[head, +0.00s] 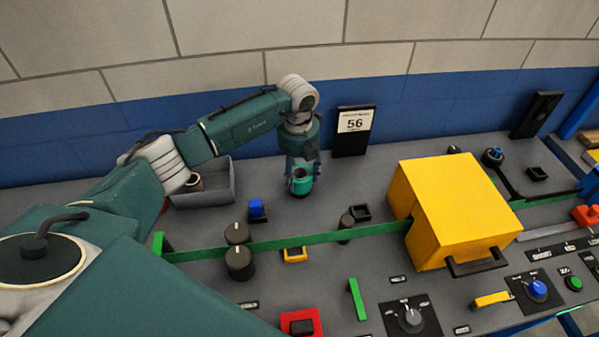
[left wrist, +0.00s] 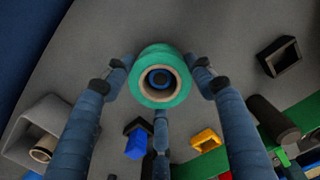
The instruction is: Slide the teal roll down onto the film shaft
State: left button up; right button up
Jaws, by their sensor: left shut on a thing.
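The teal roll (head: 301,188) is held in my left gripper (head: 302,165), low over the grey panel and left of the yellow box. In the left wrist view the roll (left wrist: 160,99) sits between the fingertips, its cream core facing the camera. A dark round thing with a blue ring (left wrist: 160,78) shows inside the core; it looks like the film shaft's end, but I cannot tell how far the roll is around it. The shaft's lower part is hidden by the roll and fingers. My right gripper is not in view.
A grey bin (head: 232,183) with a small roll inside stands left of the gripper. A black holder with card 56 (head: 352,130) stands behind right. A green strip (head: 330,238) runs in front, past dark rollers (head: 238,262) to the yellow box (head: 455,210). A blue-topped block (head: 257,208) is close by.

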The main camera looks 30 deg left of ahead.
pick_arm(q)
jog(key=shift+f, duration=0.45)
jog(key=o, duration=1.3)
jog(key=shift+r, duration=0.15)
jog(key=shift+r+p, duration=0.45)
jog(key=shift+r, duration=0.25)
notch_tip(320, 180, up, 8)
jog(key=p, duration=0.5)
